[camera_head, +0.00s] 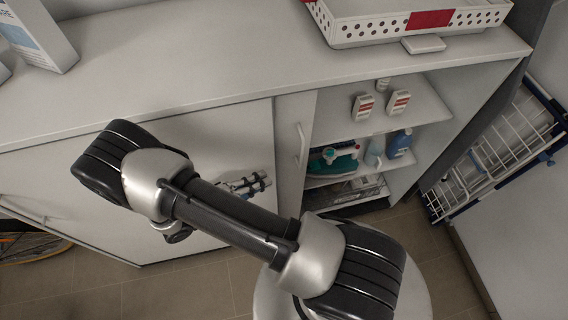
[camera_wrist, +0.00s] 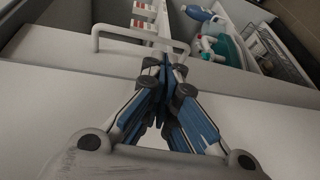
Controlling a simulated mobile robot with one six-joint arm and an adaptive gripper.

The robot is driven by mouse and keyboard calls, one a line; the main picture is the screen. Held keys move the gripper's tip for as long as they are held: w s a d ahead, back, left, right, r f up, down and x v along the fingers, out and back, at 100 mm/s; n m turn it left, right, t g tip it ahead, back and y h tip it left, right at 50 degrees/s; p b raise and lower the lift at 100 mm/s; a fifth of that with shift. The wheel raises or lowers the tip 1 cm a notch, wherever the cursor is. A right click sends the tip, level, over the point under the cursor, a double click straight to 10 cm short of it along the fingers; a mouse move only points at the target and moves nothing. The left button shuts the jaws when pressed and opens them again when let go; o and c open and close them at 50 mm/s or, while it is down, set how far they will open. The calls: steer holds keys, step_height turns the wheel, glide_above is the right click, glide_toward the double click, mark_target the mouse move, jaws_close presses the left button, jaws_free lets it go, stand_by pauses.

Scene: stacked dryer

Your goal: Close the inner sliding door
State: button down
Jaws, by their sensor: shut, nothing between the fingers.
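The inner sliding door (camera_head: 291,170) is a white panel of the cabinet, partly covered by the outer door (camera_head: 225,145). Its bar handle (camera_head: 300,144) is white and upright in the head view. The handle also shows in the wrist view (camera_wrist: 140,37), just beyond my fingertips. My gripper (camera_head: 266,181) is in front of the outer door, left of and a little below the handle. In the wrist view my gripper (camera_wrist: 166,72) is shut and empty, with its tips close to the handle. I cannot tell whether they touch it.
Right of the inner door the cabinet is open, with shelves (camera_head: 345,178) holding bottles and small boxes. A white perforated tray (camera_head: 380,28) sits on the cabinet top (camera_head: 220,62). A wire drying rack (camera_head: 505,145) stands at the right.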

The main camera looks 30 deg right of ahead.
step_height(320, 180, down, 6)
steer(key=s+n+t+h, duration=0.1)
steer(key=n+t, duration=0.1)
steer(key=t, duration=0.2)
steer(key=x, duration=1)
steer(key=shift+f+b, duration=0.3)
steer(key=shift+b, duration=0.1)
steer(key=shift+d, duration=0.2)
